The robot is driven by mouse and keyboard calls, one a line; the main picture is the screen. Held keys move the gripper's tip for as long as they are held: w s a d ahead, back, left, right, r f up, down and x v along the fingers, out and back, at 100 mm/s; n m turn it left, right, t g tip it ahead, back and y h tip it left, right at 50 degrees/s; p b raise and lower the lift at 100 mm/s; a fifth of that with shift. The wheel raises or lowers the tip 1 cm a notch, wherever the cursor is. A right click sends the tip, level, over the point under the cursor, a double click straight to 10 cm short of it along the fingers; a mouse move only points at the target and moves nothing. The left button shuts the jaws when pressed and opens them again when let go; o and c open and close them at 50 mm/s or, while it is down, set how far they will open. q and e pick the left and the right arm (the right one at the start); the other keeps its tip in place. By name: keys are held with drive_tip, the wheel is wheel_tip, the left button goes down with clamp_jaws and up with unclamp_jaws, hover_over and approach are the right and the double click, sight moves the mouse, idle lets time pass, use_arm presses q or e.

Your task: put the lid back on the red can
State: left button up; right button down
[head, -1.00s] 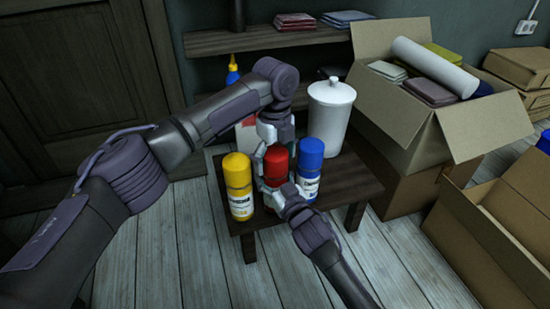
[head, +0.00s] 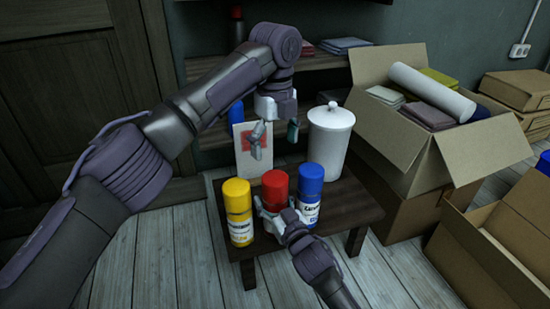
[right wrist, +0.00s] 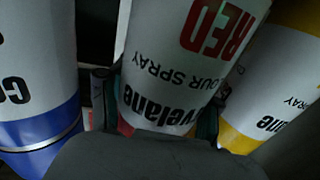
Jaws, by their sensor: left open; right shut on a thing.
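The red can stands on the small dark table between a yellow can and a blue can. Its red lid (head: 275,188) sits upright on top of it in the head view. My right gripper (head: 272,218) is shut around the can's body below the lid. In the right wrist view the can's white label (right wrist: 185,60) reads RED and fills the middle. My left gripper (head: 275,138) is open and empty, above and behind the lid, clear of it. The lower part of the can is mostly hidden by the right gripper in the head view.
The yellow can (head: 238,212) and blue can (head: 307,195) stand close on either side. A white lidded jar (head: 330,140) and a pale card with a red patch (head: 246,152) are behind. Open cardboard boxes (head: 475,150) stand at right. The table's (head: 350,205) right front is bare.

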use_arm(q)
drive_tip(key=shift+r, duration=0.2)
use_arm(e)
drive_tip(key=shift+c, duration=0.7)
unclamp_jaws()
drive_tip(key=v, duration=1.2)
drive_tip(key=shift+s+d, duration=0.1)
